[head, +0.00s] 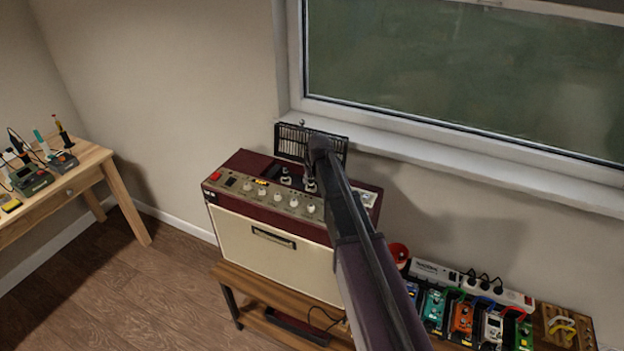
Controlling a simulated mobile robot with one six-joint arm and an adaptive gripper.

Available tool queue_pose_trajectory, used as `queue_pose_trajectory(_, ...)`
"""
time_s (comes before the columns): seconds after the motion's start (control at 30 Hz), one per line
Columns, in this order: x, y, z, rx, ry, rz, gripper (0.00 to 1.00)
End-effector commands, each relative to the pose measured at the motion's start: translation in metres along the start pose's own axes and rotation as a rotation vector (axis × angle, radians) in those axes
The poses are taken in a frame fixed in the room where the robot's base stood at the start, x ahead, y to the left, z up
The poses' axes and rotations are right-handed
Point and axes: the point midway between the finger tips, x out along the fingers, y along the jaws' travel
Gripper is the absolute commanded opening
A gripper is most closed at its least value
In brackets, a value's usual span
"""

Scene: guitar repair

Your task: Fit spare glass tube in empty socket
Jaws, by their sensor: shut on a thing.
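The amplifier (275,262), dark red with a cream front, stands on a wooden bench, its top open at the back. My gripper (310,178) points down over the open top, small and partly covered by my arm. It is shut on a small glass tube (310,187), low over the top behind the knobs; I cannot tell whether the tube touches a socket. Another small tube (286,179) stands upright to its left. The empty socket cannot be made out.
A black grille (292,142) stands upright at the amplifier's back, close behind my gripper. The window sill (440,152) is above. Several pedals (462,318) and a power strip (470,283) lie to the right. A tool table (85,170) stands at the left.

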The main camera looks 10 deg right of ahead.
Motion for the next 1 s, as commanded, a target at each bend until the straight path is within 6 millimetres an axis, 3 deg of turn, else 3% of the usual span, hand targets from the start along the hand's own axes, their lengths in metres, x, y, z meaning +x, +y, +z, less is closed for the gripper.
queue_pose_trajectory(0.37,0.0019,0.0000,0.0008,0.000,0.000,0.000,0.09)
queue_pose_trajectory(0.4,0.0019,0.0001,0.0008,0.000,0.000,0.000,0.45)
queue_pose_trajectory(0.5,0.0019,0.0001,0.0009,0.000,0.000,0.000,0.74)
queue_pose_trajectory(0.8,0.0019,0.0002,0.0008,0.000,0.000,0.000,0.76)
queue_pose_trajectory(0.9,0.0020,0.0002,0.0009,0.000,0.000,0.000,1.00)
queue_pose_trajectory(1.0,0.0019,0.0002,0.0009,0.000,0.000,0.000,1.00)
